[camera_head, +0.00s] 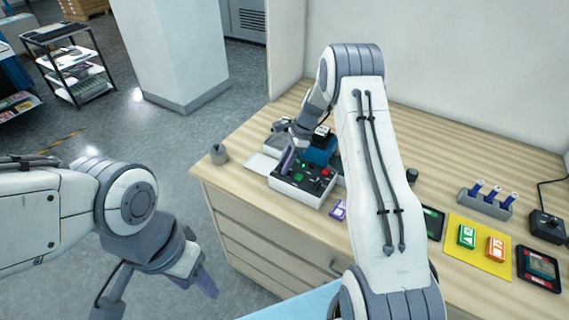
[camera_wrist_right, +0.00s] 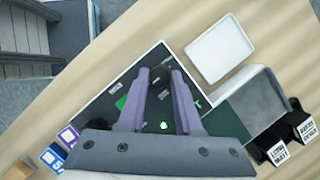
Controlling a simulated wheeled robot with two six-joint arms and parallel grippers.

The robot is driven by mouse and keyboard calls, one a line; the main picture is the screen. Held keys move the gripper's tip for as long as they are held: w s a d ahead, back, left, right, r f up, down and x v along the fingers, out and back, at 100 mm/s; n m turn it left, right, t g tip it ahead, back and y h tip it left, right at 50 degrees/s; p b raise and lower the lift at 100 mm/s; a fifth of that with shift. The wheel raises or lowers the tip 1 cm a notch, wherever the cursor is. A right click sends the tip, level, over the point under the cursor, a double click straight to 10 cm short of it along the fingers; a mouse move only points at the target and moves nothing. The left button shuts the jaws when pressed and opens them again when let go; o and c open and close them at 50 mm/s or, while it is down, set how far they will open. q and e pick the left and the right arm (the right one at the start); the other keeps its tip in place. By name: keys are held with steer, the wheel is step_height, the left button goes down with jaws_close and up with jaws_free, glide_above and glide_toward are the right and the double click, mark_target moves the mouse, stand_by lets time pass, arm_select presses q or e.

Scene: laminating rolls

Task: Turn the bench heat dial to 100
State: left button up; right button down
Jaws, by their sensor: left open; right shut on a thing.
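The control panel (camera_head: 297,195) is a white box with a dark top, green buttons and small red parts, near the left end of the bench. My right gripper (camera_head: 287,163) points down at the panel's left part. In the right wrist view its fingers (camera_wrist_right: 160,76) are shut on a dark round dial (camera_wrist_right: 160,73) at the panel's far corner. The dial is mostly hidden by the fingers, and no number on it can be read. A green light (camera_wrist_right: 164,126) glows on the panel. My left gripper (camera_head: 160,290) is open and empty, off the bench over the floor.
A yellow mat (camera_head: 480,245) with green and orange packs, a holder (camera_head: 485,205) and a black knobbed box (camera_head: 547,227) are to the right.

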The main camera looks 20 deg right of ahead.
steer(key=shift+n, duration=0.3)
steer(key=n, duration=0.1)
steer(key=n+g, duration=0.1)
steer(key=n, duration=0.1)
steer(key=n+g, duration=0.1)
steer(key=shift+w+n+b, duration=0.25)
steer(key=shift+n+b, duration=0.15)
steer(key=n+g, duration=0.1)
steer(key=n, duration=0.2)
steer(key=n+h+b, duration=0.1)
steer(key=n, duration=0.2)
steer(key=shift+w+a+g+h, duration=0.1)
steer(key=shift+g+h, duration=0.2)
steer(key=shift+g, duration=0.1)
steer(key=c, duration=0.6)
jaws_free()
